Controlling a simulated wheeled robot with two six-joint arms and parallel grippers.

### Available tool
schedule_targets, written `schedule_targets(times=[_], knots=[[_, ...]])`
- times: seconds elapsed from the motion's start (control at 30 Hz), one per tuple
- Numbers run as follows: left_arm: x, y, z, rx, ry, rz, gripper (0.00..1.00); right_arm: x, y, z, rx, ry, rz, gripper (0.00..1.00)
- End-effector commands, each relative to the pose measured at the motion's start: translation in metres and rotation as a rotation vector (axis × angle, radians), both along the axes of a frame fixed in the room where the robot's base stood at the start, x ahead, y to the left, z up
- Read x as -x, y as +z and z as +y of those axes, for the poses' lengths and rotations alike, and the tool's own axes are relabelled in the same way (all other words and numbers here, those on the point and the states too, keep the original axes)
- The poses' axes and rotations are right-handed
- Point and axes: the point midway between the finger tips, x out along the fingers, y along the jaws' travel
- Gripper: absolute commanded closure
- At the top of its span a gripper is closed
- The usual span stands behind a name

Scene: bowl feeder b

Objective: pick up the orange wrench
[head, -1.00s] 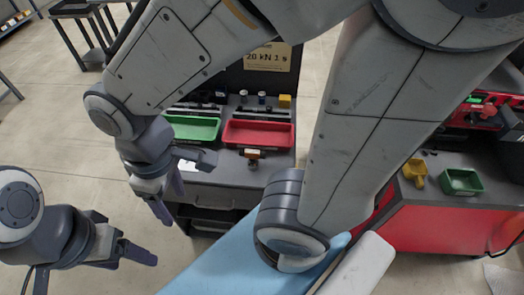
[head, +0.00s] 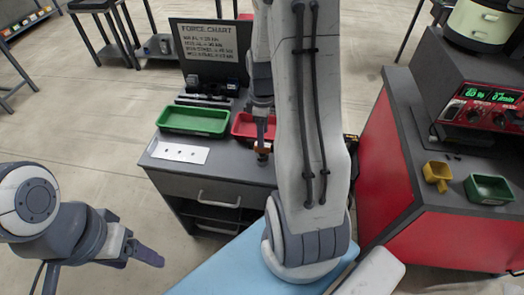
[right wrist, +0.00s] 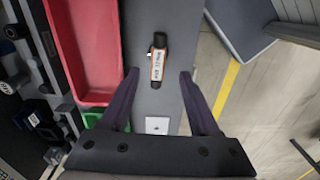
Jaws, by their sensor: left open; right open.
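The orange wrench (right wrist: 158,60) lies on the dark bench top in the right wrist view, as a short dark piece with orange edges and a white label. In the head view a small orange-brown part of it (head: 263,149) shows in front of the red tray, partly hidden by my right arm. My right gripper (right wrist: 158,95) is open above the bench, its two fingers to either side of the wrench's line, with nothing between them. My left gripper (head: 148,256) is open and empty, low at the left, away from the bench.
A green tray (head: 195,120) and a red tray (head: 243,125) stand on the bench, with a white card (head: 180,152) in front. A force chart board (head: 210,45) stands behind. At right, a red cabinet carries a yellow scoop (head: 437,172) and a green bin (head: 489,188).

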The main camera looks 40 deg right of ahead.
Motion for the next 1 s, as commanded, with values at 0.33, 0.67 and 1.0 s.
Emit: schedule_targets(times=[0.33, 0.67, 1.0], knots=[[0.0, 0.007, 0.0, 0.0, 0.0, 0.0, 0.29, -0.001, -0.034, -0.001, -0.002, -0.001, 0.003, 0.38], [0.0, 0.008, 0.0, 0.0, 0.0, 0.0, 0.29, -0.002, -0.063, -0.003, 0.0, -0.001, -0.001, 0.38], [0.0, 0.008, 0.0, 0.0, 0.0, 0.0, 0.29, -0.003, -0.064, -0.002, 0.0, -0.001, -0.001, 0.38]])
